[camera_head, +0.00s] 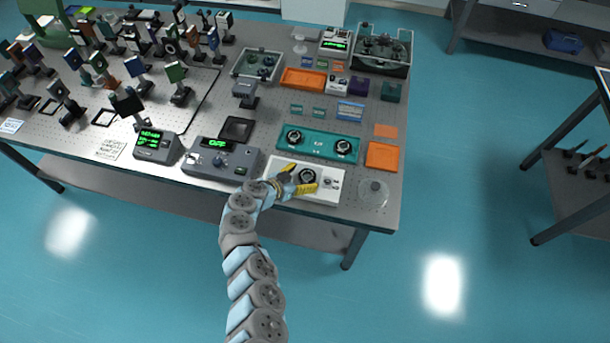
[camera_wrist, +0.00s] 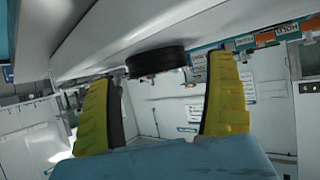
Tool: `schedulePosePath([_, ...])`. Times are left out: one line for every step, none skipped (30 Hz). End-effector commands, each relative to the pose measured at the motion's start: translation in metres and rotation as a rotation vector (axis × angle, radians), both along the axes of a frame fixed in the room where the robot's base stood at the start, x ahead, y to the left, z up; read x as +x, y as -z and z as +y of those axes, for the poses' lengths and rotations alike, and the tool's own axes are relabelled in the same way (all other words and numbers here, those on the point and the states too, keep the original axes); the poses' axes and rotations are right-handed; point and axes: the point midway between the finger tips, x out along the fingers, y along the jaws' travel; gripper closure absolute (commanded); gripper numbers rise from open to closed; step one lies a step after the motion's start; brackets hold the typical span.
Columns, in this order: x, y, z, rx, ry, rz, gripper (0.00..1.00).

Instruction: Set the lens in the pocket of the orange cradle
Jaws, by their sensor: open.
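A black-rimmed round lens (camera_head: 307,176) sits on a white plate (camera_head: 328,194) at the table's front edge. My gripper (camera_head: 302,180) is open, with its yellow fingers on either side of the lens. In the wrist view the dark lens rim (camera_wrist: 156,62) shows between the spread fingers, with a gap to each. An orange tray-like piece (camera_head: 382,156) lies to the right of the teal plate, and another orange tray (camera_head: 302,79) lies farther back. I cannot tell which of them is the cradle, and no pocket is clear at this size.
A teal plate (camera_head: 318,154) with two black round mounts lies behind the white plate. A grey controller (camera_head: 220,160) reading OFF stands to the left. A clear disc (camera_head: 373,193) lies to the right. Many posted optics crowd the left side.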

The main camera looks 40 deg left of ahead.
Motion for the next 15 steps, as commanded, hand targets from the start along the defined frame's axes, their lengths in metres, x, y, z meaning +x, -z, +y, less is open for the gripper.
schedulePosePath([-0.002, 0.0, -0.001, -0.001, 0.0, 0.001, 0.13])
schedulePosePath([-0.004, 0.0, -0.001, -0.002, 0.001, 0.0, 0.13])
schedulePosePath([-0.006, -0.001, 0.0, -0.001, 0.002, 0.0, 0.13])
schedulePosePath([-0.008, -0.002, 0.001, 0.001, 0.0, 0.0, 0.13])
schedulePosePath([-0.01, -0.003, 0.002, 0.002, 0.0, 0.0, 0.13])
schedulePosePath([-0.012, -0.004, 0.002, 0.004, 0.0, 0.0, 0.13])
schedulePosePath([-0.014, -0.004, 0.002, 0.002, 0.0, 0.001, 0.13])
schedulePosePath([-0.016, -0.004, 0.002, 0.002, 0.001, 0.002, 0.13])
schedulePosePath([-0.019, -0.005, 0.003, 0.001, 0.002, 0.002, 0.13])
schedulePosePath([-0.021, -0.006, 0.004, 0.002, 0.001, 0.002, 0.13])
schedulePosePath([-0.023, -0.007, 0.004, 0.003, 0.001, 0.002, 0.13])
schedulePosePath([-0.026, -0.008, 0.005, 0.003, 0.001, 0.002, 0.13])
schedulePosePath([-0.027, -0.008, 0.005, 0.003, 0.001, 0.001, 0.13])
schedulePosePath([-0.029, -0.009, 0.005, 0.002, 0.0, 0.001, 0.13])
schedulePosePath([-0.032, -0.011, 0.005, 0.001, 0.0, 0.001, 0.13])
